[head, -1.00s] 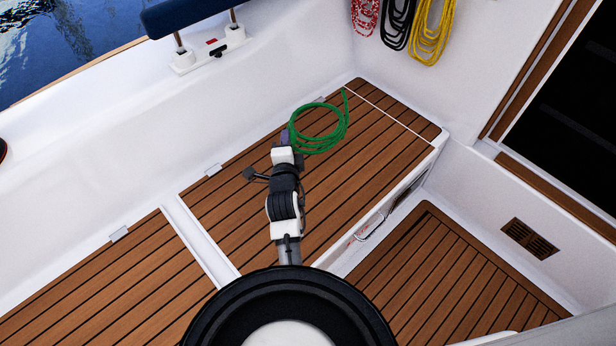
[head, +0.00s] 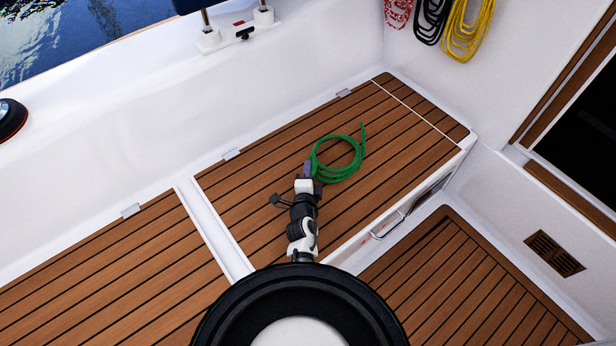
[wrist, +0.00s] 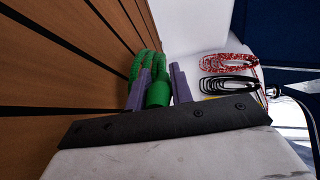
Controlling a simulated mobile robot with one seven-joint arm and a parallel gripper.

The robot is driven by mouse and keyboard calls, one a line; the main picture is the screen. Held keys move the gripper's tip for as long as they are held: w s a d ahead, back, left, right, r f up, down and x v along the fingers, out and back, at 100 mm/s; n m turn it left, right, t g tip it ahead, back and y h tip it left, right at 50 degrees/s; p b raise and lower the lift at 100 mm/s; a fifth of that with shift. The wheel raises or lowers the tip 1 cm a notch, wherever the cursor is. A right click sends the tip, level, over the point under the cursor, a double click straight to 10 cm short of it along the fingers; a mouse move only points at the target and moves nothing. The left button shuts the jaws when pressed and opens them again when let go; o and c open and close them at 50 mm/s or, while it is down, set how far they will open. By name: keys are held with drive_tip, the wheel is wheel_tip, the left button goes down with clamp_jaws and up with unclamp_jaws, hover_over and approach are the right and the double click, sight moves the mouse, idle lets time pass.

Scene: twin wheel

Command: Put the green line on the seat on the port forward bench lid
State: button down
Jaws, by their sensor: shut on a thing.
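The green line (head: 338,176) is a loose coil over the slatted wooden seat of the bench lid (head: 270,165) in the head view. My gripper (head: 308,168) is at the coil's left side. In the wrist view my gripper (wrist: 160,92) has its purple-grey fingers shut on the green line (wrist: 159,94), with part of the coil beyond them along the wood. I cannot tell whether the coil rests on the slats or hangs just above them. The fingers hide part of the held strand.
Red-and-white (head: 398,12), black (head: 432,20) and yellow (head: 466,28) lines hang on the white wall at the upper right. A metal handle (head: 388,228) is on the bench's front. A winch (head: 10,120) is at the far left. The seat around the coil is clear.

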drive_tip(key=shift+f, duration=0.35)
drive_tip(key=shift+f, duration=0.1)
drive_tip(key=c, duration=1.2)
unclamp_jaws()
drive_tip(key=shift+c, duration=0.2)
